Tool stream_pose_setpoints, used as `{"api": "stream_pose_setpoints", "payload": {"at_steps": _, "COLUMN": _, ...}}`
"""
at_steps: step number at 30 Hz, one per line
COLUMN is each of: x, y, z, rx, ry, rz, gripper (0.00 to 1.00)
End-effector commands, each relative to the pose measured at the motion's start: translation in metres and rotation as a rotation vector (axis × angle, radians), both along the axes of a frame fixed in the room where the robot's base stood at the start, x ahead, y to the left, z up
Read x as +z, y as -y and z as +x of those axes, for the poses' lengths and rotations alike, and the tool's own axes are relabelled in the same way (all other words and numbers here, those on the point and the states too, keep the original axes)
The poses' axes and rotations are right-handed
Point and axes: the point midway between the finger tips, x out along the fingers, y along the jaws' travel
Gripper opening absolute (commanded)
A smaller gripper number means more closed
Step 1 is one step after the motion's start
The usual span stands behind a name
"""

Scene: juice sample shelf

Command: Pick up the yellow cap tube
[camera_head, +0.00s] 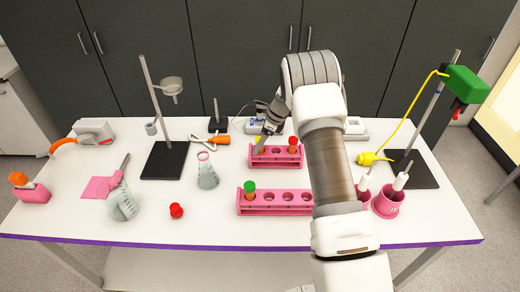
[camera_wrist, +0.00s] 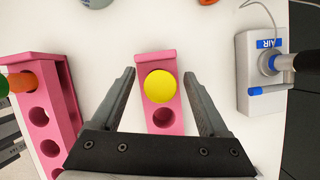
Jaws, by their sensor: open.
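The yellow cap tube (camera_wrist: 160,86) stands in the end hole of a pink rack (camera_wrist: 157,57) in the wrist view. I see its round cap from above. My gripper (camera_wrist: 158,76) is open, with one finger on each side of the cap and a gap on both sides. In the head view my gripper (camera_head: 266,124) is over the left end of the back pink rack (camera_head: 276,160), and it mostly hides the tube there. I cannot tell how far the fingertips are above the rack.
A red-capped tube (camera_head: 293,142) stands at the right of the same rack. A second pink rack (camera_head: 275,207) with a green-capped tube (camera_head: 249,187) stands nearer. A grey device marked AIR (camera_wrist: 262,70) is close to the right finger. A flask (camera_head: 207,173) stands to the left.

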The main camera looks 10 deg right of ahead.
Motion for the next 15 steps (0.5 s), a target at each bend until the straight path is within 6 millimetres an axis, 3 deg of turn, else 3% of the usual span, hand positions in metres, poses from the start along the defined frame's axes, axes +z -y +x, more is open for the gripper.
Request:
{"api": "stream_pose_setpoints", "payload": {"at_steps": 1, "x": 0.0002, "y": 0.0001, "z": 0.0, "rx": 0.0, "ry": 0.0, "rz": 0.0, "gripper": 0.78}}
{"api": "stream_pose_setpoints", "payload": {"at_steps": 12, "x": 0.0005, "y": 0.0004, "z": -0.0002, "rx": 0.0, "ry": 0.0, "rz": 0.0, "gripper": 0.11}}
{"api": "stream_pose_setpoints", "payload": {"at_steps": 14, "x": 0.0005, "y": 0.0004, "z": -0.0002, "rx": 0.0, "ry": 0.0, "rz": 0.0, "gripper": 0.0}}
{"api": "stream_pose_setpoints", "payload": {"at_steps": 15, "x": 0.0005, "y": 0.0004, "z": -0.0002, "rx": 0.0, "ry": 0.0, "rz": 0.0, "gripper": 0.0}}
